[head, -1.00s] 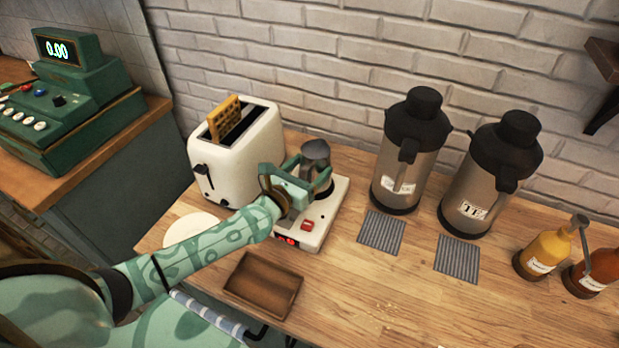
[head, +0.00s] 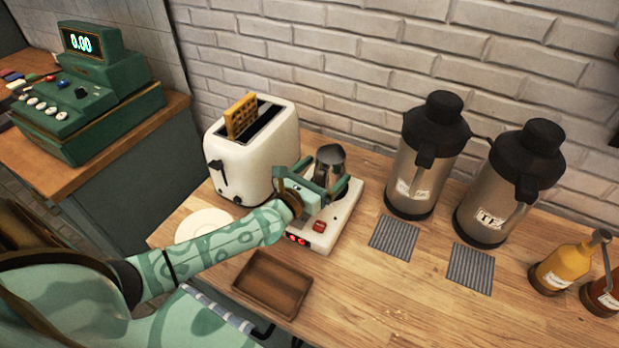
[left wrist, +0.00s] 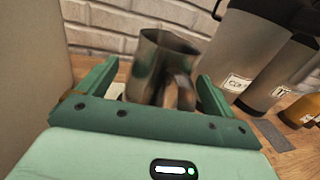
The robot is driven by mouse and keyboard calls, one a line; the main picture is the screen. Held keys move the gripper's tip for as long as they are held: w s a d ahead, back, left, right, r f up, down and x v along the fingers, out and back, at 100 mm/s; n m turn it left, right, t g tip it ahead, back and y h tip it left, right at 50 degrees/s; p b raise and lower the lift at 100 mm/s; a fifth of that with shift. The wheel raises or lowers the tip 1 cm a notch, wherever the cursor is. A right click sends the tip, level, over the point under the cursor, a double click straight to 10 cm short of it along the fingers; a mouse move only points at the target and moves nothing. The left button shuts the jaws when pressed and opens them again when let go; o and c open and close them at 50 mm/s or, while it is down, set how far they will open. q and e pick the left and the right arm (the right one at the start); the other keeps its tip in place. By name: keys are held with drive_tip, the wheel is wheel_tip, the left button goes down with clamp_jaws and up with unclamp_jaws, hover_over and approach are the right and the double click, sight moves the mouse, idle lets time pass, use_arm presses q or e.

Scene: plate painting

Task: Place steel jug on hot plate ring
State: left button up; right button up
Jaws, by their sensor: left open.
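The steel jug (head: 329,160) stands upright on the hot plate (head: 342,215), over its far part where the ring would be; the ring itself is hidden. My left gripper (head: 326,186) is open, with its fingers on either side of the jug and apart from it at this angle. In the left wrist view the jug (left wrist: 163,68) stands between the two spread fingers, its handle side toward the gripper. My right gripper is not in view.
A white toaster (head: 250,150) with a waffle stands close left of the hot plate. Two tall flasks (head: 428,160) stand to the right behind grey mats (head: 394,237). A brown tray (head: 272,284) and a white plate (head: 203,224) lie in front.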

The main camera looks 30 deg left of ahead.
use_arm(q)
drive_tip(key=s, duration=0.3)
drive_tip(key=s+a, duration=0.1)
drive_tip(key=s, duration=0.6)
drive_tip(key=shift+s+a+f, duration=0.1)
drive_tip(key=shift+s+a, duration=0.15)
drive_tip(key=shift+s, duration=0.1)
drive_tip(key=shift+s+a, duration=0.1)
drive_tip(key=shift+s, duration=0.35)
